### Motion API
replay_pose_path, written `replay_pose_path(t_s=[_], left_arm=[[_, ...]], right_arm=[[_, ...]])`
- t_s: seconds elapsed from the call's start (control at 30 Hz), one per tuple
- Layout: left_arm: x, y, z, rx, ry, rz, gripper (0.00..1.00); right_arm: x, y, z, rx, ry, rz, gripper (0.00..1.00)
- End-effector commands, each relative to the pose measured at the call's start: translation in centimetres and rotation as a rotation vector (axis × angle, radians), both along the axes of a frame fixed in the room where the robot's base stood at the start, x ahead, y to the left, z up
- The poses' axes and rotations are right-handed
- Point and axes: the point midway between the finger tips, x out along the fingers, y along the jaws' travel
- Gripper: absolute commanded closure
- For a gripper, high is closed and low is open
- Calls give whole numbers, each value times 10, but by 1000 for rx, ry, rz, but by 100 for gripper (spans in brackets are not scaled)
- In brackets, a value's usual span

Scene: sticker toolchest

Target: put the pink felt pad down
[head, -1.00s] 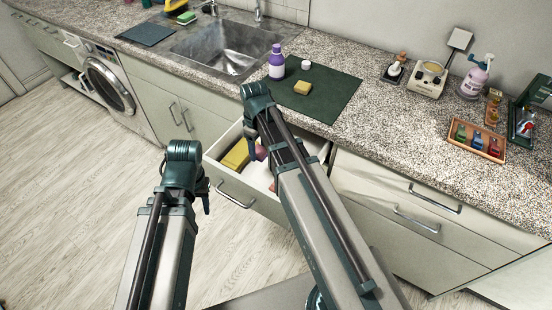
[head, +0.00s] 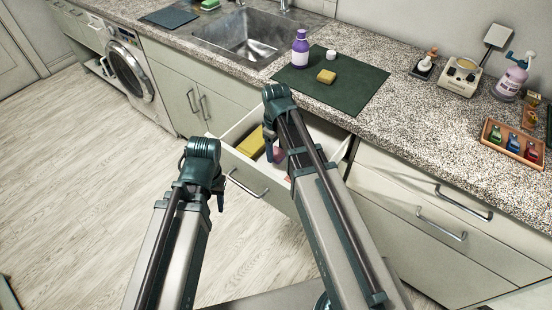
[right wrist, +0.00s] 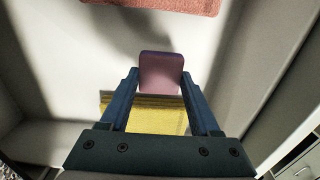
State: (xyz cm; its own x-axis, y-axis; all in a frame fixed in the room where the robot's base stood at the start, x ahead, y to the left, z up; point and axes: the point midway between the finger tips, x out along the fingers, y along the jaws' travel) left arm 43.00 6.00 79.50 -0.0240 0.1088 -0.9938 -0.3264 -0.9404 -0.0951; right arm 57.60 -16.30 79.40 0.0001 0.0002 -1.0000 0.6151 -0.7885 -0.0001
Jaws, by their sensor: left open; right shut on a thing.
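The pink felt pad (right wrist: 161,72), a mauve rounded square in the right wrist view, sits between the fingertips of my right gripper (right wrist: 160,80). In the head view the right gripper (head: 272,150) is over the open drawer (head: 228,162), pointing down into it, with a bit of the pad (head: 280,156) showing beside it. I cannot tell whether the pad touches the drawer floor. My left gripper (head: 219,199) is open and empty, in front of the drawer to the left.
A yellow block (head: 250,142) lies in the drawer, and a salmon-coloured piece (right wrist: 165,5) is at the top of the wrist view. The sink (head: 250,35) is behind.

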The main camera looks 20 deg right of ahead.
Motion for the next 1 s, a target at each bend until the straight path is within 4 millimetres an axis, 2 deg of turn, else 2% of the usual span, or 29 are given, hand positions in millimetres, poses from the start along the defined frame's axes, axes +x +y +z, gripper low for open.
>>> replay_pose_path(t_s=[0.03, 0.23, 0.67, 0.7, 0.87, 1.0], left_arm=[[0, 0, -10, 0, 0, 0, 55], [0, 0, -33, 0, 0, 0, 55], [0, 0, -37, 0, 0, 0, 55], [0, 0, -37, 0, 0, 0, 55], [0, 0, -35, 0, 0, 0, 55], [0, 0, -35, 0, 0, 0, 55]], right_arm=[[0, 0, -10, 0, 0, 0, 81], [0, 0, -33, 0, 0, 0, 81], [0, 0, -36, 0, 0, 0, 81], [0, 0, -37, 0, 0, 0, 35], [0, 0, -35, 0, 0, 0, 7], [0, 0, -35, 0, 0, 0, 7]])
